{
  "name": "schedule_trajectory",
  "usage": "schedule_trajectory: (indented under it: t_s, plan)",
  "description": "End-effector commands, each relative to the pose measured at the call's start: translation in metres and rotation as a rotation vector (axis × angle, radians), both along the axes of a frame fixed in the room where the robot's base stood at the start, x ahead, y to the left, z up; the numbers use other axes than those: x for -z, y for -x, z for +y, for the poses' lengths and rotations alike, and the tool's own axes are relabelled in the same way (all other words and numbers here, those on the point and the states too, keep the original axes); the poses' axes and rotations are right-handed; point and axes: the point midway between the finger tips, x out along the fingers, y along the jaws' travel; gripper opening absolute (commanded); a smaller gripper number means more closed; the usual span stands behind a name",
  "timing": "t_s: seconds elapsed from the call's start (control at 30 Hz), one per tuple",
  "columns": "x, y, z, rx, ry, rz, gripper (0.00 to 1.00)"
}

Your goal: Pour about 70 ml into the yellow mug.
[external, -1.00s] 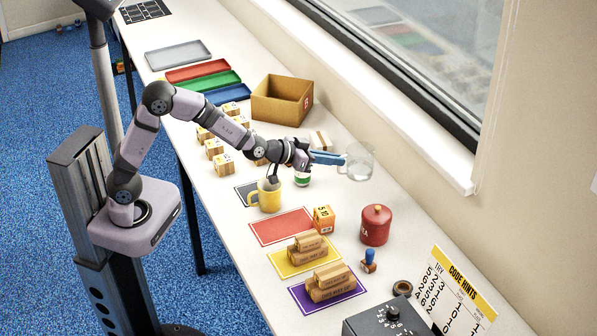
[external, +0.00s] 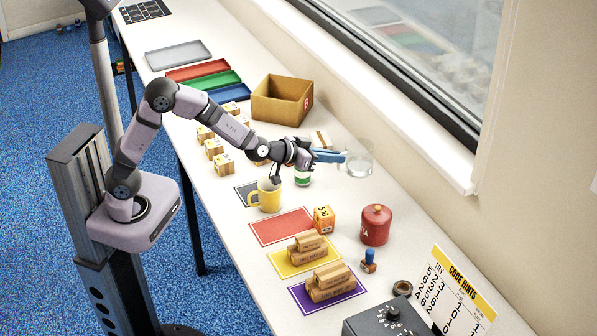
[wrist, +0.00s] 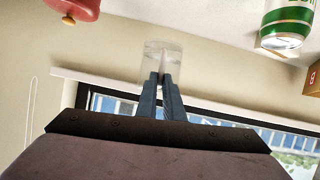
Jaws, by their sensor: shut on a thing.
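The yellow mug (external: 266,197) stands upright on the table beside a dark grey mat, its handle to the left. A dark grey part hangs in front of its rim, so its inside is hard to see. My gripper (external: 340,157) has its blue fingers shut on a clear glass vessel (external: 359,160), to the right of and beyond the mug. In the wrist view, the fingers (wrist: 161,82) close on the same glass (wrist: 158,58). I cannot tell how much liquid it holds. The mug is not in the wrist view.
A green-and-white can (external: 302,178) stands under my wrist, near the mug. A red canister (external: 376,225) and an orange box (external: 324,218) stand nearer the camera. An open carton (external: 282,100) is behind the arm. The window sill (external: 400,120) runs along the right.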

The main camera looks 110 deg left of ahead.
Motion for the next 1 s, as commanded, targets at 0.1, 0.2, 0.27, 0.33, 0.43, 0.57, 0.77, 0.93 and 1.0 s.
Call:
schedule_trajectory:
  t_s: [0.1, 0.2, 0.27, 0.33, 0.43, 0.57, 0.77, 0.93, 1.0]
  plan:
    - [-0.01, 0.001, 0.001, -0.055, -0.003, 0.002, 0.0]
    - [-0.014, 0.006, 0.004, -0.119, -0.004, 0.006, 0.0]
    - [-0.016, 0.01, 0.005, -0.163, -0.006, 0.008, 0.0]
    - [-0.018, 0.017, 0.007, -0.222, -0.006, 0.012, 0.0]
    - [-0.019, 0.031, 0.009, -0.32, -0.01, 0.018, 0.0]
    - [-0.02, 0.056, 0.01, -0.461, -0.012, 0.025, 0.0]
    - [-0.02, 0.102, 0.004, -0.674, -0.013, 0.034, 0.0]
    - [-0.014, 0.143, -0.011, -0.821, -0.013, 0.043, 0.0]
    - [-0.009, 0.157, -0.02, -0.861, -0.012, 0.044, 0.0]
